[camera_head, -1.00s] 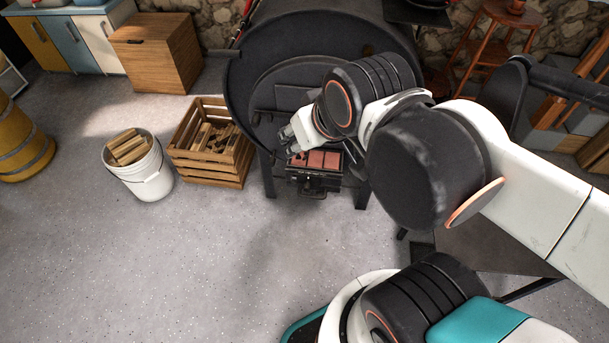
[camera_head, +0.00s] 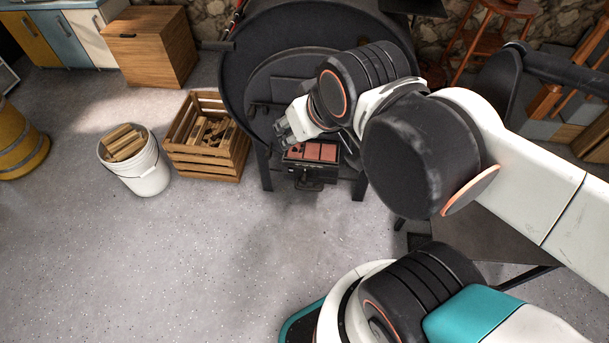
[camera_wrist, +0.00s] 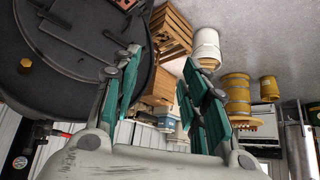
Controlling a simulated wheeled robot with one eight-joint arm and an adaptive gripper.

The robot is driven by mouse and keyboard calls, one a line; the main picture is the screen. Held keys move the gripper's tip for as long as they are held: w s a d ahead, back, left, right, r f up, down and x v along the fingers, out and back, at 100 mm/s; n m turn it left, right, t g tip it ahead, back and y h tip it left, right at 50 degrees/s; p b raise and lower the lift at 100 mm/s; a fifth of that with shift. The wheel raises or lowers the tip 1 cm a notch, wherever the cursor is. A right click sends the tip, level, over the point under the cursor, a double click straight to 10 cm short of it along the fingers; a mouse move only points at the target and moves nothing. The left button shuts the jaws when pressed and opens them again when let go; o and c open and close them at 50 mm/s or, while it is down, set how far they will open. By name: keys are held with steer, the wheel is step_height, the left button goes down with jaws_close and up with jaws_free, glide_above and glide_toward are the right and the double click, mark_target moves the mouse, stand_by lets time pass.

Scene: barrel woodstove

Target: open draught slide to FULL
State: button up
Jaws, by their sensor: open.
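The dark barrel woodstove (camera_head: 236,75) stands at the back centre in the head view, with a round front and legs. Red-brown blocks (camera_head: 320,151) show on a dark shelf low on its front, with a dark box-like part (camera_head: 309,180) below. My gripper (camera_head: 282,133) is in front of the stove's lower front, a little left of the blocks. In the wrist view, my gripper (camera_wrist: 157,88) has its teal-padded fingers spread apart with nothing between them. The stove front (camera_wrist: 75,50) fills the upper left there. I cannot make out the draught slide; my arm hides part of the stove front.
A wooden crate (camera_head: 206,174) of split wood and a white bucket (camera_head: 150,182) of wood stand left of the stove. A yellow barrel (camera_head: 20,150) is at the far left, and a wooden chest (camera_head: 150,45) behind. The floor in front is clear.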

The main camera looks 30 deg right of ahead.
mark_target(304, 177)
steer(key=shift+w+r, duration=0.1)
steer(key=shift+w, duration=0.15)
steer(key=c, duration=0.9)
steer(key=shift+n+g, duration=0.6)
steer(key=shift+n, duration=0.2)
steer(key=w, duration=0.6)
steer(key=shift+d+r, duration=0.25)
steer(key=shift+d, duration=0.1)
jaws_close()
steer(key=w+d+f+n+g+h+b, duration=0.1)
steer(key=w+f+n+g, duration=0.1)
steer(key=w+f, duration=0.65)
steer(key=w+d+f+n+g, duration=0.1)
steer(key=w+f+n+g, duration=0.3)
steer(key=w, duration=0.8)
steer(key=w+d+f+n+b, duration=0.1)
steer(key=w+f, duration=0.2)
steer(key=f, duration=0.6)
steer(key=w+d+f, duration=0.1)
steer(key=w+f, duration=0.2)
steer(key=f, duration=0.6)
steer(key=shift+s+d+f+n+g+h+b, duration=0.3)
steer(key=shift+s+d+f+b, duration=0.6)
steer(key=shift+f, duration=3.75)
steer(key=shift+s+d+f+n+g+h+b, duration=0.2)
steer(key=shift+s+d+f+n+b, duration=0.65)
steer(key=shift+f, duration=3.85)
steer(key=shift+s+d+f+m+g+h+b, duration=0.1)
steer(key=shift+s+d+f+g+b, duration=0.75)
steer(key=shift+f, duration=3.8)
